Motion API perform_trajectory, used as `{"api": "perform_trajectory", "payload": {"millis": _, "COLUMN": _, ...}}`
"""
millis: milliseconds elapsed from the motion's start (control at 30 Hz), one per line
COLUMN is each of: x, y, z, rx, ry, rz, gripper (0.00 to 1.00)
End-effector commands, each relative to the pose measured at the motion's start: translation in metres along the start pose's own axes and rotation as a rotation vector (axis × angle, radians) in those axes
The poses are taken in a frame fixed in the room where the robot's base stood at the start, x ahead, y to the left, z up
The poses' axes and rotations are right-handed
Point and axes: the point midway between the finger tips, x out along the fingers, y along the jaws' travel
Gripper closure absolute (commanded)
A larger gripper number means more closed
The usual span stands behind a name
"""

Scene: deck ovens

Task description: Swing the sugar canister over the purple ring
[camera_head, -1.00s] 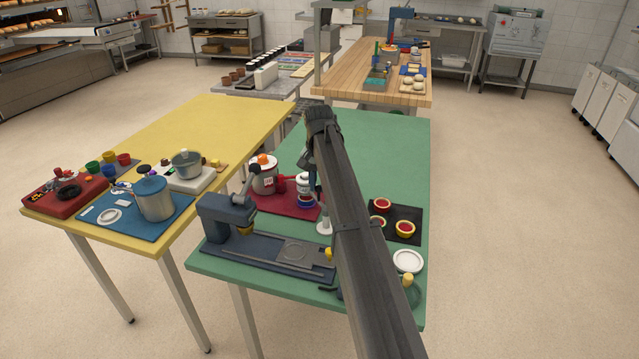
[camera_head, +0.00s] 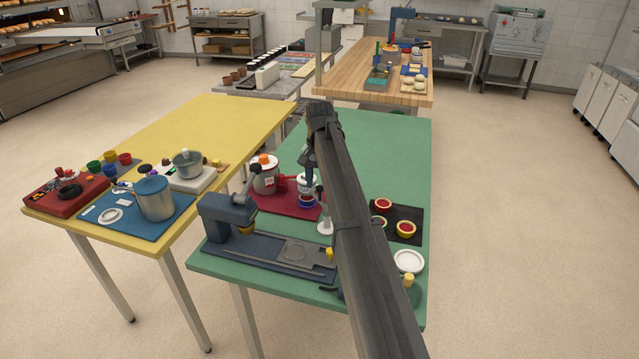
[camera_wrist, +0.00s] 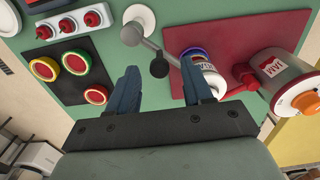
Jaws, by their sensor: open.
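My gripper (camera_wrist: 161,80) is open, its two blue fingers apart, pointing down over the green table. A dark knob (camera_wrist: 158,69) on a grey rod shows between the fingertips. The rod runs to a post with a white round base (camera_wrist: 140,16), also in the head view (camera_head: 325,228). A white canister with a blue rim (camera_wrist: 203,72) is beside the right fingertip, partly covered by it; it also shows in the head view (camera_head: 305,187). I cannot read its label, so I cannot tell if it is the sugar canister.
Red-filled bowls (camera_wrist: 75,62) sit on a black mat at the other side. A dark blue press (camera_head: 228,212) stands in front. The green table's far end is clear.

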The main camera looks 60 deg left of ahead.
Motion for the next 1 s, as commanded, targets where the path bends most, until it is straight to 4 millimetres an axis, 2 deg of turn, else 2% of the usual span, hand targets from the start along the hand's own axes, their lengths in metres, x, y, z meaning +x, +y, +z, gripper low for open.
{"api": "perform_trajectory", "payload": {"millis": 400, "x": -0.077, "y": -0.001, "z": -0.001, "rx": 0.000, "ry": 0.001, "rz": -0.001, "gripper": 0.50}}
{"api": "perform_trajectory", "payload": {"millis": 600, "x": -0.108, "y": -0.001, "z": -0.001, "rx": 0.000, "ry": 0.001, "rz": 0.000, "gripper": 0.50}}
{"api": "perform_trajectory", "payload": {"millis": 800, "x": -0.126, "y": 0.000, "z": -0.001, "rx": 0.000, "ry": 0.001, "rz": 0.000, "gripper": 0.50}}
{"api": "perform_trajectory", "payload": {"millis": 1000, "x": -0.130, "y": 0.000, "z": 0.000, "rx": 0.000, "ry": 0.000, "rz": 0.000, "gripper": 0.50}}
